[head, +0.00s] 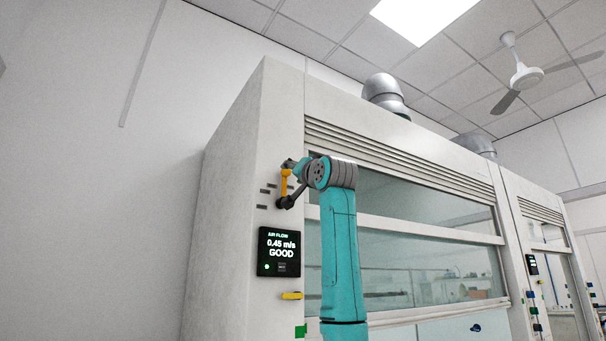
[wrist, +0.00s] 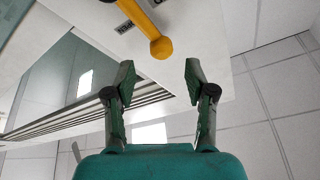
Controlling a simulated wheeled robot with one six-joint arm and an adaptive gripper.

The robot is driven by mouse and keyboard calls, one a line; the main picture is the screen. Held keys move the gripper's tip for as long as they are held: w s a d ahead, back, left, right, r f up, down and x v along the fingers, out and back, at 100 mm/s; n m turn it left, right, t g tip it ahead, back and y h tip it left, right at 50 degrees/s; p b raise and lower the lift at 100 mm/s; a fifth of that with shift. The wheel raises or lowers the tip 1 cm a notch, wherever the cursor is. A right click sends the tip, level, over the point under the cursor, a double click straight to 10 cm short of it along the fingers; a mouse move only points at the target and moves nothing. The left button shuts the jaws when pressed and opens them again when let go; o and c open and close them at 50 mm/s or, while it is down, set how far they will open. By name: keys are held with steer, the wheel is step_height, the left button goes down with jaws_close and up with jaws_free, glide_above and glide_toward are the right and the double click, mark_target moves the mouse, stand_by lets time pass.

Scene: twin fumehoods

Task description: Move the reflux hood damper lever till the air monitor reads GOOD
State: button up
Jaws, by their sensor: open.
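The air monitor (head: 279,252) on the near hood's front post reads AIR FLOW 0.45 m/s GOOD, with a green light lit. The yellow damper lever (head: 284,183) is above it on the same post and stands about upright. Its yellow bar and knobbed end also show in the wrist view (wrist: 160,46). My gripper (wrist: 160,78) is open and empty. The lever's end is just beyond the gap between the fingertips and looks apart from them. In the head view my gripper (head: 289,164) is small beside the lever's top and partly hidden by my wrist.
Small dark labels (head: 264,191) sit beside the lever. A second yellow handle (head: 292,295) is below the monitor. The hood's glass sash (head: 420,240) is to the right of my arm. A second hood with its own display (head: 532,264) stands further right. The left wall side is free.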

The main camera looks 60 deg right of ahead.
steer(key=v, duration=0.5)
steer(key=shift+s+a+f, duration=0.15)
steer(key=shift+s+a, duration=0.1)
stand_by(0.4)
